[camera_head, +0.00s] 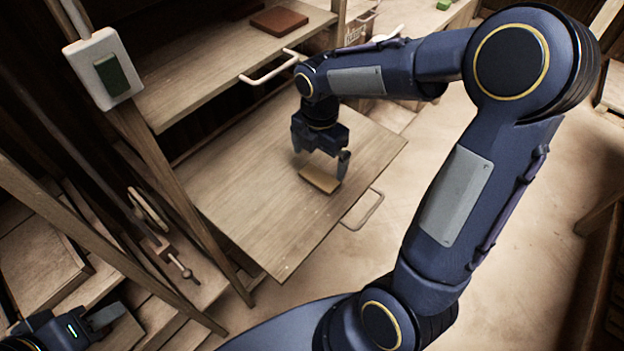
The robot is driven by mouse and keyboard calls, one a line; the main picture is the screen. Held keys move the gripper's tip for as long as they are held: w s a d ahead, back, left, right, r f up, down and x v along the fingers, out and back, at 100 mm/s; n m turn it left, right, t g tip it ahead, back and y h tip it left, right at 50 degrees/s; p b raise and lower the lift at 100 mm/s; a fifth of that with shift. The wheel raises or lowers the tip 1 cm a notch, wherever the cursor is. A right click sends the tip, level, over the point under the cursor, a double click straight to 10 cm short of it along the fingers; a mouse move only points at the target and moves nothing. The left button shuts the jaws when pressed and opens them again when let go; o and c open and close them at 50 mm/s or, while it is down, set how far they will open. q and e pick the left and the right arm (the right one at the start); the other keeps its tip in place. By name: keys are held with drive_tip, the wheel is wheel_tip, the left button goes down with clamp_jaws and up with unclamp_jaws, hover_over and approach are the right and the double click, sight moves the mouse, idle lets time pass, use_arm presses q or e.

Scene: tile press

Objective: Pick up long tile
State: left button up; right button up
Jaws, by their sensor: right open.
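A tan, flat, oblong tile (319,180) lies on the lower wooden board (265,205), near its right side. My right gripper (321,163) points down just above this tile. Its two fingers are spread, with one at the tile's right end and the other up and left of it. I cannot tell whether they touch the tile. My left gripper (105,318) is partly in view at the bottom left corner, away from the tile, and its jaw state is unclear.
The upper board (205,75) has a metal handle (270,69) and bears a red-brown tile (279,21). The lower board has a handle (367,212) too. A switch box (105,68) is on the left post. A green block (444,5) is at the top.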

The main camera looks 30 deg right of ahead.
sight(320, 177)
drive_tip(key=f, duration=0.6)
drive_tip(key=shift+d+f+p, duration=0.1)
drive_tip(key=shift+d+p, duration=0.1)
drive_tip(key=shift+p, duration=0.1)
drive_tip(key=shift+c, duration=0.4)
drive_tip(key=c, duration=0.8)
